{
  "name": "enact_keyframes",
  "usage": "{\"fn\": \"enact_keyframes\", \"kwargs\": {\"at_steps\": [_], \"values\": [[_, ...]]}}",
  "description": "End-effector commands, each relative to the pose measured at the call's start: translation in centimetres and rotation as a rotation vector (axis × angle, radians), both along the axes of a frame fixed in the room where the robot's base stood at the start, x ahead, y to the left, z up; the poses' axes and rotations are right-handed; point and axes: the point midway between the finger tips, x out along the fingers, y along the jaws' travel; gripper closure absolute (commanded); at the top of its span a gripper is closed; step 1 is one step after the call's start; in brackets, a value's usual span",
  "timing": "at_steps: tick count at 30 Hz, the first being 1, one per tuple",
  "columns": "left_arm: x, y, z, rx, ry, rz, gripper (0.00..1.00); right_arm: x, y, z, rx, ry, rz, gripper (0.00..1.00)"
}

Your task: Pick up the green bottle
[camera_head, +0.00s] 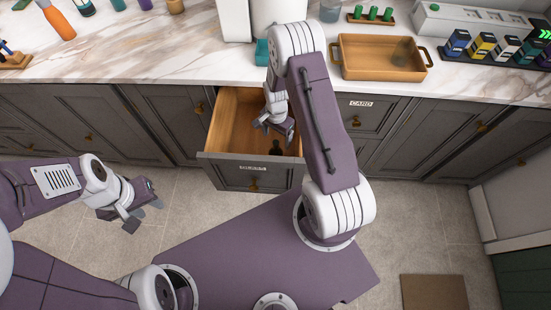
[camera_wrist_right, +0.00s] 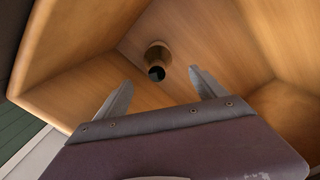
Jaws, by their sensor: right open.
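I cannot pick out the green bottle for certain. Several small green cylinders (camera_head: 373,13) stand in a wooden holder at the back of the counter in the head view. A small dark item (camera_head: 276,147) is in the open drawer (camera_head: 228,112). In the right wrist view, a brownish round object with a dark centre (camera_wrist_right: 158,56) lies in the drawer, beyond the fingertips. My right gripper (camera_head: 276,128) is open and empty, reaching down into the drawer; its two fingers also show in the wrist view (camera_wrist_right: 160,82). My left gripper (camera_head: 143,213) is open and empty above the floor.
The wooden drawer sticks out from the dark cabinets, its walls close around my right gripper. On the counter are an empty-looking wooden tray (camera_head: 383,69), an orange bottle (camera_head: 57,21) and several dark-based boxes (camera_head: 480,46). A brown mat (camera_head: 434,292) lies on the floor.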

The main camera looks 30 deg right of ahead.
Motion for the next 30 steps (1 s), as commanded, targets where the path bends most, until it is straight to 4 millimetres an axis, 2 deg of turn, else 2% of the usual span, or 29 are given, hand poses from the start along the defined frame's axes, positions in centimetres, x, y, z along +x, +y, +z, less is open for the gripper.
{"fn": "enact_keyframes", "kwargs": {"at_steps": [6, 12, 19, 27, 28, 30], "values": [[0.0, 0.0, 0.3, 0.0, 0.0, 0.0, 0.64, -0.2, 0.1, -3.1, 0.001, 0.004, 0.002, 0.19], [0.0, 0.0, 0.5, 0.0, 0.0, 0.0, 0.64, -0.3, 0.1, -4.1, 0.001, 0.003, 0.002, 0.19], [0.0, 0.0, 0.9, 0.0, 0.0, 0.0, 0.64, -0.8, 0.2, -8.1, 0.001, 0.004, 0.003, 0.19], [0.0, 0.0, 0.9, 0.0, 0.0, 0.0, 0.64, -0.7, 0.2, -8.7, 0.0, 0.0, 0.003, 0.19], [0.0, 0.0, 0.9, 0.0, 0.0, 0.0, 0.64, -0.7, 0.2, -8.7, 0.0, 0.0, 0.003, 0.22], [0.0, 0.0, 0.9, 0.0, 0.0, 0.0, 0.64, -0.7, 0.2, -8.7, 0.0, 0.0, 0.003, 0.42]]}}
